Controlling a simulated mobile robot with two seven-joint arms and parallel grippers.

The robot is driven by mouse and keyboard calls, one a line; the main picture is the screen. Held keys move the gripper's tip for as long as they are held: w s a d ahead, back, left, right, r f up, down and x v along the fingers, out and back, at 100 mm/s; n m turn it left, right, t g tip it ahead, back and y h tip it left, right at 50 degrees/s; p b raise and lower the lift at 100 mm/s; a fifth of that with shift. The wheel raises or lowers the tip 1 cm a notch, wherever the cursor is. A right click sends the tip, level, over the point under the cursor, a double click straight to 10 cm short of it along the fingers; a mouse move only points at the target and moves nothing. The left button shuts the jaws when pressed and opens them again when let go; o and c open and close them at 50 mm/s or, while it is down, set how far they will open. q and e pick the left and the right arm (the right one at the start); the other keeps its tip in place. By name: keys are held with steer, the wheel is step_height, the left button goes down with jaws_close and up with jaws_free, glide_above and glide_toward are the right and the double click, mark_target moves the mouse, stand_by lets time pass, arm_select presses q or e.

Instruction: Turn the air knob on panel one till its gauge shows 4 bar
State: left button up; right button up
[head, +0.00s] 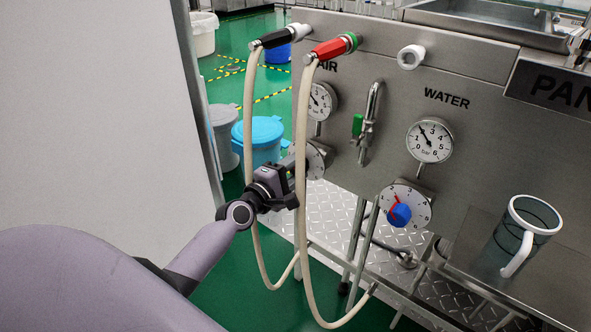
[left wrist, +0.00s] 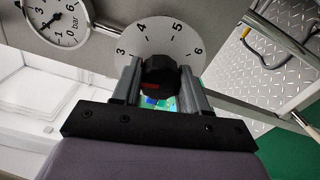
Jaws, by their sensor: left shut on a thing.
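My left gripper (head: 303,163) reaches the air dial (head: 319,160) under the AIR label. In the left wrist view its two fingers (left wrist: 158,85) are shut on the black air knob (left wrist: 158,72), one on each side. The white dial (left wrist: 150,32) behind the knob shows the numbers 3 to 6. The air gauge (head: 321,102) sits above the dial, partly behind a hose; it also shows at the top left of the left wrist view (left wrist: 60,14). My right gripper is not in view.
Two pale hoses (head: 301,200) hang in front of the air gauge and dial, from black and red connectors. To the right are a water gauge (head: 429,140), a blue water knob (head: 400,215) and a mug (head: 526,236). Blue and grey bins (head: 259,140) stand behind on the left.

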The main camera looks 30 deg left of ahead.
arm_select(q)
steer(key=m, duration=0.4)
steer(key=shift+d+r+m, duration=0.1)
steer(key=shift+d+m, duration=0.15)
steer(key=shift+m, duration=0.15)
steer(key=shift+m+p, duration=0.5)
steer(key=shift+m, duration=0.4)
steer(key=m, duration=0.2)
steer(key=m+p, duration=0.1)
steer(key=shift+f+m, duration=0.2)
steer(key=shift+m, duration=0.5)
steer(key=shift+f, duration=0.15)
steer(key=o, duration=1.1)
steer(key=shift+c, duration=0.2)
steer(key=shift+a, duration=0.1)
steer(key=shift+s+p, duration=0.15)
steer(key=shift+p, duration=0.15)
